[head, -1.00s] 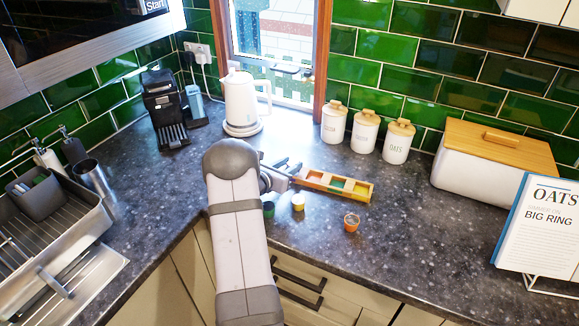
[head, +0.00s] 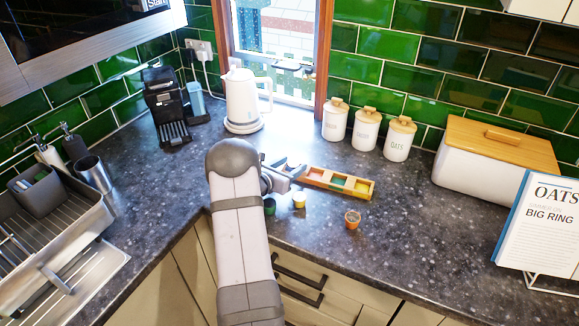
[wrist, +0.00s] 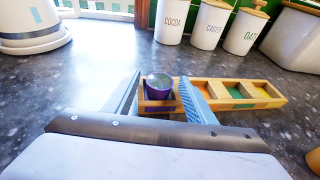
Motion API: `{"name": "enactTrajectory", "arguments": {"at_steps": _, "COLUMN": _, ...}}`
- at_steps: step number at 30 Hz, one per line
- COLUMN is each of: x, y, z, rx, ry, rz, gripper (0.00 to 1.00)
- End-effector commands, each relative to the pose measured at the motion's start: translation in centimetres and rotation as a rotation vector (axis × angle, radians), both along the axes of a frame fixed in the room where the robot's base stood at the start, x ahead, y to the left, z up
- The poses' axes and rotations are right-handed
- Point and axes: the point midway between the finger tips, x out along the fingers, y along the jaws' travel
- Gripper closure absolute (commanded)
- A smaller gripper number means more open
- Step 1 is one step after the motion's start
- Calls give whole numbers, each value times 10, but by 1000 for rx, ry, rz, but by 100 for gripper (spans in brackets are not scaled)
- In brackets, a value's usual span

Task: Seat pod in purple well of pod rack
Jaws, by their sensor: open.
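The purple pod (wrist: 158,86) sits upright in the leftmost well of the wooden pod rack (wrist: 238,103), which has a purple mark on its front. The pod's lower part is hidden by the well's front wall. My gripper (wrist: 160,82) is open, with one finger on each side of the pod; I cannot tell whether either finger touches it. In the head view, my gripper (head: 288,167) is at the left end of the rack (head: 338,186), and hides the purple well and pod. The other rack wells look empty, with coloured floors.
A green pod (head: 269,207), a yellow pod (head: 299,201) and an orange pod (head: 353,219) stand on the counter in front of the rack. Behind are a white kettle (head: 243,103) and three canisters (head: 366,128).

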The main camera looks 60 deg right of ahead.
Motion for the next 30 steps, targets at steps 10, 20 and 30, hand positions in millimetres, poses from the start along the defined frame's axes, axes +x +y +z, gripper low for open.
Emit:
{"name": "enactTrajectory", "arguments": {"at_steps": 10, "x": 3, "y": 15, "z": 7, "rx": -1, "ry": -1, "rz": 2, "gripper": 50}}
{"name": "enactTrajectory", "arguments": {"at_steps": 20, "x": 8, "y": 70, "z": 23, "rx": -2, "ry": -2, "rz": 4, "gripper": 50}}
{"name": "enactTrajectory", "arguments": {"at_steps": 30, "x": 11, "y": 109, "z": 37, "rx": -1, "ry": 0, "rz": 2, "gripper": 50}}
